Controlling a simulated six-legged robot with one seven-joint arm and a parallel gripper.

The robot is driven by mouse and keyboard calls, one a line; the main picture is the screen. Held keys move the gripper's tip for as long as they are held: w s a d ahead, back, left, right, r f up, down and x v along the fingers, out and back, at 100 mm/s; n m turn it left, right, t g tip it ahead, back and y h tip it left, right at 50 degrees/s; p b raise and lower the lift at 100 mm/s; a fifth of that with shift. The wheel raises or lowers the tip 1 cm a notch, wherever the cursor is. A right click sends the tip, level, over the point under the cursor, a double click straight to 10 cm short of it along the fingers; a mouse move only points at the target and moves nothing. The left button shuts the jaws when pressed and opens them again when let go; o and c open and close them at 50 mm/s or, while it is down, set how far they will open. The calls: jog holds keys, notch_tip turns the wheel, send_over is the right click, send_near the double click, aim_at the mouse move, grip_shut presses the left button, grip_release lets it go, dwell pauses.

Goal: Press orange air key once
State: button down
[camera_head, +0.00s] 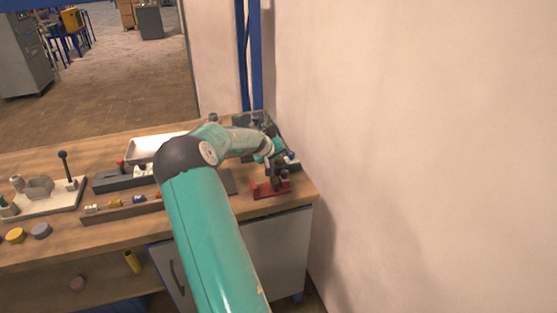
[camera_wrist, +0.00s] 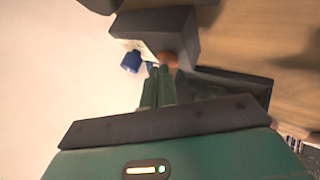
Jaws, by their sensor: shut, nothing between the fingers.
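The orange key (camera_wrist: 168,58) is a small round button on the face of a dark grey box (camera_wrist: 155,20) in the wrist view. A blue knob (camera_wrist: 131,62) sits on the left of the same box. My gripper (camera_wrist: 160,70) is shut and empty, its green fingers pointing at the box. The fingertips are right by the orange key and overlap its lower edge in the picture; I cannot tell if they touch it. In the head view my gripper (camera_head: 279,149) is at the right end of the bench, beside the blue knob (camera_head: 291,155); the orange key is hidden there.
The wooden bench (camera_head: 130,238) stands against a pale wall (camera_head: 410,130) on the right. A red-based fixture (camera_head: 272,190) lies in front of my gripper. A white tray (camera_head: 150,146), a dark rack (camera_head: 120,182) and a lever plate (camera_head: 50,200) occupy the left.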

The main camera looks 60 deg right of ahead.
aim_at(277, 162)
jog(key=shift+r, duration=0.9)
jog(key=shift+r, duration=0.1)
jog(key=shift+r, duration=2.4)
